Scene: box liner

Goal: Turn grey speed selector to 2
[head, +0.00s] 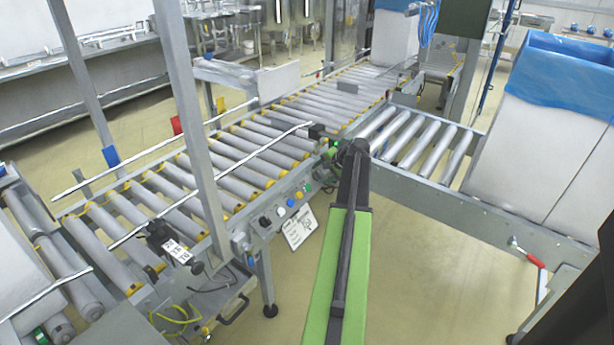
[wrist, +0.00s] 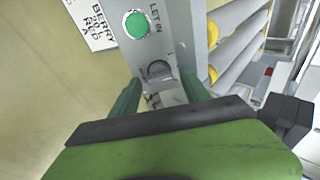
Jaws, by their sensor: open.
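The grey speed selector (wrist: 158,71) shows in the wrist view as a dark grey knob on a metal panel, just below a green button (wrist: 137,24) labelled LET IN. A mark that looks like a 1 is beside it; the other marks are partly hidden or too small to read. My gripper (wrist: 158,92) is open, its two green fingers on either side of the panel just below the knob. I cannot tell whether they touch it. In the head view my gripper (head: 333,150) is at the conveyor's side rail, and the selector is hidden there.
A roller conveyor (head: 215,160) runs behind the panel, with a side branch (head: 415,140) to the right. A white sign (head: 300,229) hangs below the rail, left of my arm. A large box with blue lining (head: 545,130) stands at right. Open floor lies in front.

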